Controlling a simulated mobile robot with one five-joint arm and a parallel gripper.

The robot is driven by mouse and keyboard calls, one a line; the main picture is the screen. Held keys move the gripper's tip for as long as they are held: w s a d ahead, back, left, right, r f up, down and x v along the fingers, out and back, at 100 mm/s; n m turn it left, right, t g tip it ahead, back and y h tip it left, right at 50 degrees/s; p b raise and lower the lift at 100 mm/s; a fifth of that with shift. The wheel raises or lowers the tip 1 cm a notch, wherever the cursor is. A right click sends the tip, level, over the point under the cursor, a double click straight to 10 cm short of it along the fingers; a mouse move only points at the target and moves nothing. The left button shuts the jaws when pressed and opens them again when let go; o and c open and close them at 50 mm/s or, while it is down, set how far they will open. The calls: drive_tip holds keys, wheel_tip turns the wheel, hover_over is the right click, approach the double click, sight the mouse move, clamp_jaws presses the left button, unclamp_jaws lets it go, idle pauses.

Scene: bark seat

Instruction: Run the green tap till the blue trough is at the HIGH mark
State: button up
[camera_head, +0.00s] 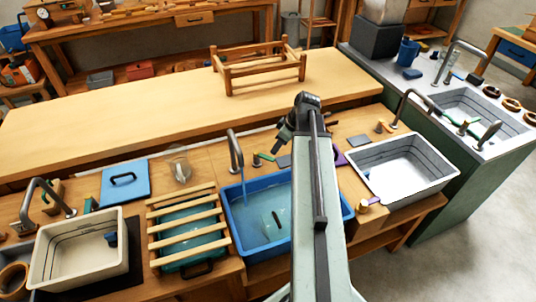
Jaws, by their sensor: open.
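A green tap handle (264,157) lies just right of the spout. My gripper (277,149) is open and points down close to the handle, at its right; I cannot tell whether they touch. The HIGH mark is not readable here.
A slatted rack (186,222) stands left of the trough, and a cream basin (79,262) further left. A white basin (402,167) with dark lines is at the right. A wooden frame (258,67) stands on the clear tabletop behind. A blue lidded board (125,181) lies left.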

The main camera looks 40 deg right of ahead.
sight(269, 158)
drive_tip(key=b+x, duration=0.6)
drive_tip(key=x, duration=0.1)
drive_tip(key=shift+f+b, duration=0.35)
drive_tip(key=shift+a+r, duration=0.1)
clamp_jaws()
drive_tip(key=shift+w+a, duration=0.1)
idle(0.8)
